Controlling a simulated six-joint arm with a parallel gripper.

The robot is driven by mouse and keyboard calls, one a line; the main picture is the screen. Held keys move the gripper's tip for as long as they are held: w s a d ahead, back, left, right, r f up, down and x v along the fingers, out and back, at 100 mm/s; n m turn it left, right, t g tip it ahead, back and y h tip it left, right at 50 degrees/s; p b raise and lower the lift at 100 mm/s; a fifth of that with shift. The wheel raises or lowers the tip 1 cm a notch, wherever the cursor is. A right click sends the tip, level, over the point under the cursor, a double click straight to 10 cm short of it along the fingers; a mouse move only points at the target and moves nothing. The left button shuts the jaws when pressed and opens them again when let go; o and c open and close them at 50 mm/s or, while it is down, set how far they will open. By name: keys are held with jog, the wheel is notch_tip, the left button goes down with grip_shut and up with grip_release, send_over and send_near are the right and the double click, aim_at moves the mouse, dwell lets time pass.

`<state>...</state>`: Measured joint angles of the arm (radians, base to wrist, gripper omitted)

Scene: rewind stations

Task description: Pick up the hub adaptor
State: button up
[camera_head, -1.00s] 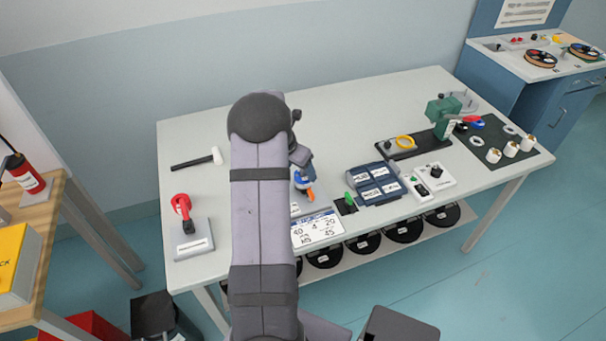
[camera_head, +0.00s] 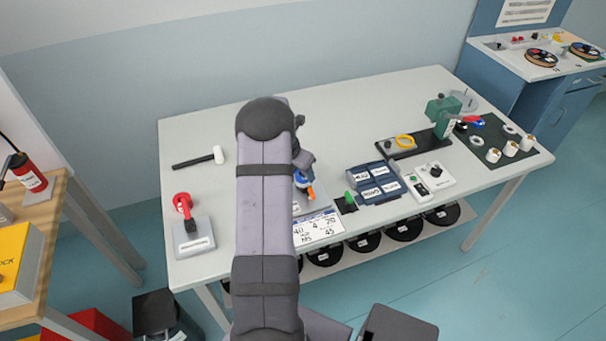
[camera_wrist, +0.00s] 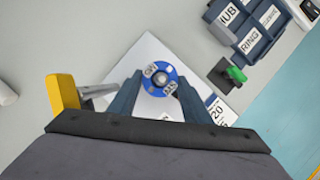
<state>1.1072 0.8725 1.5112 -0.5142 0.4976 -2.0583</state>
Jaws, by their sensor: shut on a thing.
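A blue round piece with a grey centre and small white labels, which I take for the hub adaptor (camera_wrist: 160,67), lies between my fingertips in the wrist view. My gripper (camera_wrist: 160,80) is shut on it, one dark blue finger on each side. A pale square plate (camera_wrist: 131,67) lies below; I cannot tell whether the piece touches it. In the head view my arm hides most of this area; my gripper (camera_head: 301,178) shows only in part, beside blue and orange bits.
An orange-yellow block (camera_wrist: 62,93) with a grey rod sits left of my fingers in the wrist view. Labelled dark blue bins (camera_head: 375,182) and a green knob (camera_head: 349,197) stand to the right. A red-handled stand (camera_head: 193,237) and a mallet (camera_head: 195,158) are left.

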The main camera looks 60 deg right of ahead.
notch_tip(320, 180, up, 10)
jog(key=b, duration=0.2)
dwell(0.4)
jog(key=s+a+f+m+g+y, duration=0.15)
jog(key=a+m+y, duration=0.25)
jog(key=a+m, duration=0.55)
jog(key=a+f+m+g+y, duration=0.15)
jog(key=a+m+y, duration=0.25)
jog(key=m, duration=1.1)
jog(key=w+a+f+n+h, duration=0.1)
jog(key=w+a+n, duration=0.2)
jog(key=a, duration=1)
jog(key=w+a+f+n+h, duration=0.1)
jog(key=w+a+n, duration=0.1)
jog(key=w+a, duration=0.7)
jog(key=w+a+f+n+h, duration=0.1)
jog(key=w+a+n, duration=0.2)
jog(key=a, duration=1.4)
jog(key=w, duration=0.3)
jog(key=shift+w+a+f+n+g+h, duration=0.2)
jog(key=shift+n+g+h, duration=0.1)
jog(key=shift+n+g, duration=0.1)
